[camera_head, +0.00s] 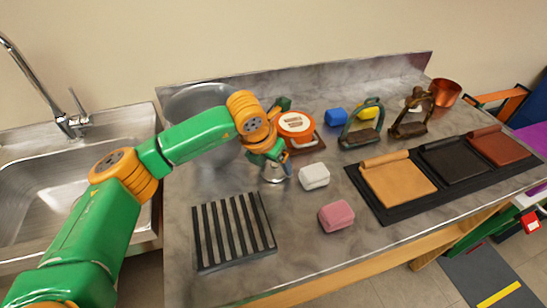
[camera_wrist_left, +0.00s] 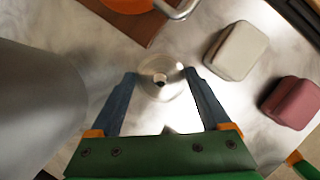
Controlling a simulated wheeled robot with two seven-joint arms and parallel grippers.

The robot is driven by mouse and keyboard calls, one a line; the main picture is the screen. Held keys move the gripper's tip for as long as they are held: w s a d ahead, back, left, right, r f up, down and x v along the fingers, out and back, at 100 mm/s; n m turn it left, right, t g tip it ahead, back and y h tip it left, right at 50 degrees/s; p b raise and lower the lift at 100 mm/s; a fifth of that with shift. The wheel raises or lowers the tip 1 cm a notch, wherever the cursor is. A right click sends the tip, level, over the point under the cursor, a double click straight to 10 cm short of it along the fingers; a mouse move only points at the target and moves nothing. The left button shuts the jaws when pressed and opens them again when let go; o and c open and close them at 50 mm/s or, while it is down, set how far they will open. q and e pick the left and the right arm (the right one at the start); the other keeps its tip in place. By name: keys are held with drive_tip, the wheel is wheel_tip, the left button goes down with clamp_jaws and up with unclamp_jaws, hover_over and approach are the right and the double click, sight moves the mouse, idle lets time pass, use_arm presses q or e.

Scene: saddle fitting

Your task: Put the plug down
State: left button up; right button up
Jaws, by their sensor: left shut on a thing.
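The plug (camera_head: 273,174) is a small shiny metal piece, wider at its base, below my left gripper (camera_head: 274,160) in the head view. In the left wrist view the plug (camera_wrist_left: 160,80) shows from above as a pale round disc with a dark-topped knob, between the two blue-grey fingers of my left gripper (camera_wrist_left: 163,82). The gripper is shut on the plug. The plug is at or just above the grey counter (camera_head: 300,260); I cannot tell whether it touches. My right gripper is not in view.
A striped grate (camera_head: 235,232) lies in front of the plug. A white block (camera_head: 314,176) and a pink block (camera_head: 336,216) are to the right. A grey bowl (camera_head: 190,104) stands left, partly behind my arm. Bare counter lies between grate and blocks.

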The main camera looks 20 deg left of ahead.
use_arm(q)
drive_tip(key=shift+w+f, duration=0.1)
drive_tip(key=shift+f, duration=0.05)
drive_tip(key=o, duration=1.2)
drive_tip(key=shift+c, duration=0.2)
drive_tip(key=b+v, duration=0.1)
drive_tip(key=v, duration=1.1)
